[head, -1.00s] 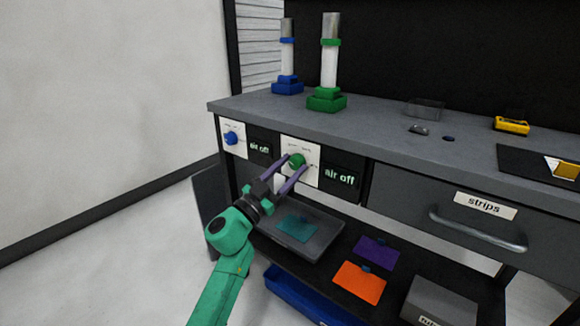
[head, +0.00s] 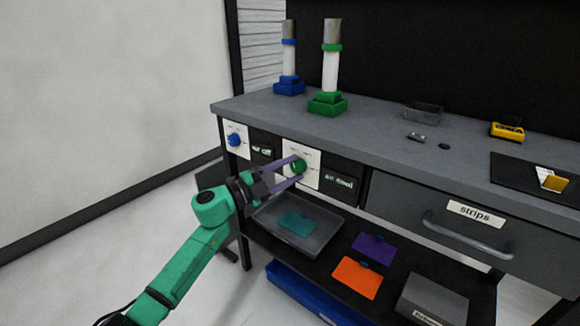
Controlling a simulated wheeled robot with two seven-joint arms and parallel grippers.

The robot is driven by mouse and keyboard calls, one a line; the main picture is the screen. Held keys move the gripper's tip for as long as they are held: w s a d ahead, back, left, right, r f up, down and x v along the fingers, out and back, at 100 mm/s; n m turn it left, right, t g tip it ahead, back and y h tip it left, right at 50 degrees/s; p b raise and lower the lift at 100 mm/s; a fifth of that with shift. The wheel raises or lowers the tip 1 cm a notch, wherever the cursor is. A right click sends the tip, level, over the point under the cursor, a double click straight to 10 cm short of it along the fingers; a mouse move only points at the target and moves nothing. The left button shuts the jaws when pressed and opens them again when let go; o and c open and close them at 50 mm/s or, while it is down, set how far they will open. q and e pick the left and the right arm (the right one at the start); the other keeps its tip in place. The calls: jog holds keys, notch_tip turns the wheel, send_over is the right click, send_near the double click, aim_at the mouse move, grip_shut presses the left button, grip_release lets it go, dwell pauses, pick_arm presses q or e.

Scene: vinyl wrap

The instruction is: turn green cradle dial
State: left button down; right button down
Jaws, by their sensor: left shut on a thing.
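The green dial (head: 299,165) sits on a white panel on the bench front, below the green cradle (head: 327,104) that holds an upright white and silver cylinder. My left gripper (head: 298,168) comes in from the left with its purple fingers shut on the green dial, one above and one below it. A dark display (head: 339,182) right of the dial shows light text that looks like "air cool". My right gripper is not in view.
A blue dial (head: 234,140) and a blue cradle (head: 289,86) are further left. A drawer labelled "strips" (head: 440,220) is at the right. A grey tray (head: 335,243) and purple and orange cards lie on the shelf below.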

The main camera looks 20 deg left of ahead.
pick_arm(q)
jog(key=m, duration=0.1)
jog(key=m+g+p, duration=0.1)
jog(key=m, duration=0.1)
jog(key=m+y+p, duration=0.1)
jog(key=shift+r+m+g, duration=0.25)
jog(key=shift+m+g, duration=0.05)
jog(key=m+y+p, duration=0.1)
jog(key=m+p, duration=0.2)
jog(key=shift+m+g+y, duration=0.3)
jog(key=shift+g, duration=0.1)
jog(key=shift+m+p, duration=0.5)
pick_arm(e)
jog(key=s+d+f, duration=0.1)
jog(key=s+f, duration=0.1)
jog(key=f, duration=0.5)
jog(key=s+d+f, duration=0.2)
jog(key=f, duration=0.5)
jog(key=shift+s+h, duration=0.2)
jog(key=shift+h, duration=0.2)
pick_arm(q)
jog(key=shift+c, duration=1.4)
grip_release()
jog(key=shift+d+f, duration=0.1)
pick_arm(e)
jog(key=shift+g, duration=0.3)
